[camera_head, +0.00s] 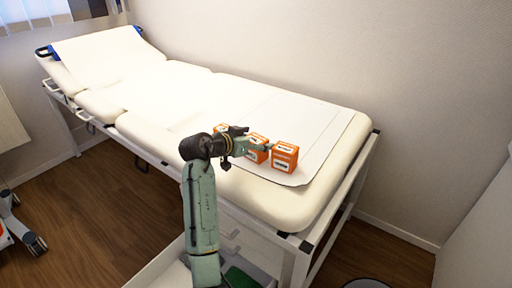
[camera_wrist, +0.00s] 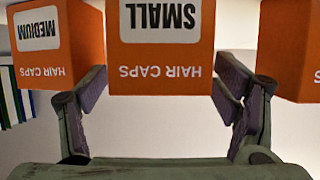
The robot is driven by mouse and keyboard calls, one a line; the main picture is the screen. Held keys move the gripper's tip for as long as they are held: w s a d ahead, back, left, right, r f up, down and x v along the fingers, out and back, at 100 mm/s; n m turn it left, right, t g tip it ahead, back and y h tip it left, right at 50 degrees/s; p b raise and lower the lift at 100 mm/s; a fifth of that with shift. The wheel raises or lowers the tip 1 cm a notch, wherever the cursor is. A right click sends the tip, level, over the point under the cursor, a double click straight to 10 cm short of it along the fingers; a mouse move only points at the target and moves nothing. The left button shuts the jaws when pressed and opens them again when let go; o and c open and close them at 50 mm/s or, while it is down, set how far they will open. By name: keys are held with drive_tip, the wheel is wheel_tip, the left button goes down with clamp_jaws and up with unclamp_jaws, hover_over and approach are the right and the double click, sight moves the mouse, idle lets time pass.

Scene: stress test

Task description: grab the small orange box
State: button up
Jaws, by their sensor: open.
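The small orange box (camera_wrist: 160,65), lettered SMALL and HAIR CAPS upside down, is at the top middle of the wrist view. Its far part is cut off by the frame edge. My gripper (camera_wrist: 160,78) is open, with one finger on each side of this box in the picture. The wrist view does not settle whether the fingers touch it. In the head view my gripper (camera_head: 254,139) reaches over the bed beside the middle orange box (camera_head: 257,156), which it partly covers.
An orange box lettered MEDIUM (camera_wrist: 60,50) stands close at left in the wrist view, and another orange box (camera_wrist: 292,50) at right. In the head view, one box (camera_head: 284,158) stands right of my gripper. They rest on the padded bed (camera_head: 325,190).

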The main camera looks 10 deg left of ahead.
drive_tip(key=shift+c, duration=0.4)
drive_tip(key=c, duration=1.2)
drive_tip(key=shift+o, duration=0.2)
drive_tip(key=shift+r, duration=0.1)
